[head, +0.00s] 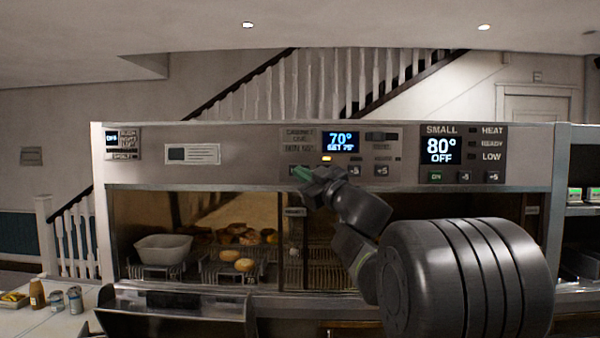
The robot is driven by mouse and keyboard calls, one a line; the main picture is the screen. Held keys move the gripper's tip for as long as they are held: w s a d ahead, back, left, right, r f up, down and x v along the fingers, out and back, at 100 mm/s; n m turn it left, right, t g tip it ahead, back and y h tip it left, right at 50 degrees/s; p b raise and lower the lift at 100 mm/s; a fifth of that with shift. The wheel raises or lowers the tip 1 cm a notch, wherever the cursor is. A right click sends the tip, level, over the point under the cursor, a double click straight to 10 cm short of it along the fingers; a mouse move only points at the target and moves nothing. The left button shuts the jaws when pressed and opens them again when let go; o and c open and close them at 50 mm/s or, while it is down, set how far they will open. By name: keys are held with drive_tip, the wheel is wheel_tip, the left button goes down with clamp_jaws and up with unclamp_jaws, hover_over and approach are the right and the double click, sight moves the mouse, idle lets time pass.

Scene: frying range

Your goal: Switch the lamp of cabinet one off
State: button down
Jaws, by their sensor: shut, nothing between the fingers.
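The heated cabinet's control panel (310,143) runs across the upper front, with a label that seems to read "cabinet one". Its blue display (341,142) reads 70° with a smaller set value of about 75°. A dark switch-like part (381,136) sits right of the display, its label too small to read. The cabinet's interior (225,215) is lit warm.
A second panel reads 80° OFF on its display (441,151), right of my arm. Buns (233,254) and a white tub (162,249) stand inside the cabinet. My arm hides the cabinet's lower right.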

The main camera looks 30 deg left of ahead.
drive_tip(key=s+d+b, duration=0.1)
drive_tip(key=s+d, duration=0.2)
drive_tip(key=s, duration=0.2)
drive_tip(key=shift+s, duration=0.15)
